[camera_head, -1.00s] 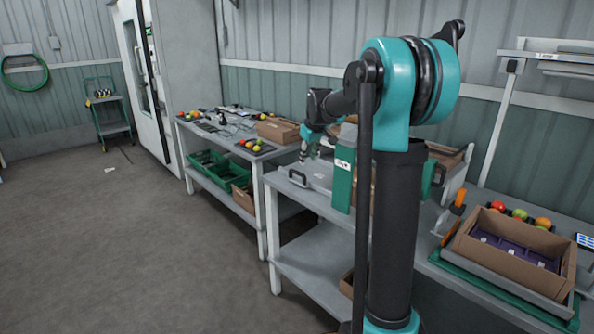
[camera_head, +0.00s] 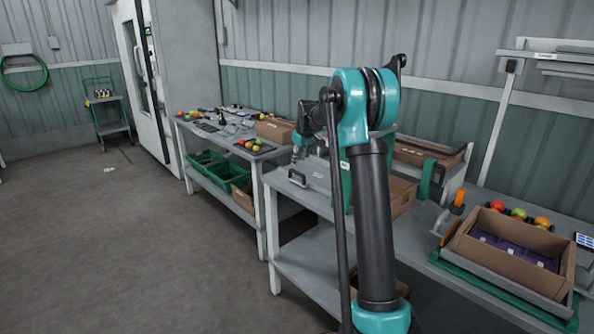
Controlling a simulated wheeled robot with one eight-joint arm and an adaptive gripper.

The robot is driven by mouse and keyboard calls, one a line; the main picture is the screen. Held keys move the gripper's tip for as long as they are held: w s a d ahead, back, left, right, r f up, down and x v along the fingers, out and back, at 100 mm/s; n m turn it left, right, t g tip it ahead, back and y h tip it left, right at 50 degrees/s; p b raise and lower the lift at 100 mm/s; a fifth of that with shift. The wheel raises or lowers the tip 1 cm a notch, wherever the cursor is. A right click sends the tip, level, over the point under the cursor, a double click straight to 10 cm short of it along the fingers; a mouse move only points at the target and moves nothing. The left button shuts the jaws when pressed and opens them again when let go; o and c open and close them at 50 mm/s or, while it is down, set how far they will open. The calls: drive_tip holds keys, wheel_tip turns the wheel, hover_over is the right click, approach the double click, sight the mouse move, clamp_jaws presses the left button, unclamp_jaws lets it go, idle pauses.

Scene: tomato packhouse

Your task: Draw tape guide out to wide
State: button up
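A grey plate with a dark upright handle (camera_head: 297,178) lies on the near grey bench, left of a green upright; it may be the tape guide, but I cannot tell for sure. The green upright (camera_head: 345,186) is partly hidden behind my arm. A second green upright (camera_head: 427,178) stands to the right, with a brown carton (camera_head: 400,197) between the two. My gripper (camera_head: 297,155) points down just above the handle. It is too small to tell whether its fingers are open or touch the handle.
An open brown carton with a purple insert (camera_head: 514,243) sits at the right, with tomatoes (camera_head: 518,214) behind it. An orange part (camera_head: 458,198) stands beside it. The far bench holds tomatoes (camera_head: 253,144) and a carton (camera_head: 275,130). The floor at left (camera_head: 110,240) is mostly clear.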

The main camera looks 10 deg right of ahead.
sight(297, 173)
drive_tip(key=x, duration=0.7)
drive_tip(key=shift+f, duration=0.2)
clamp_jaws()
drive_tip(key=shift+a, duration=0.1)
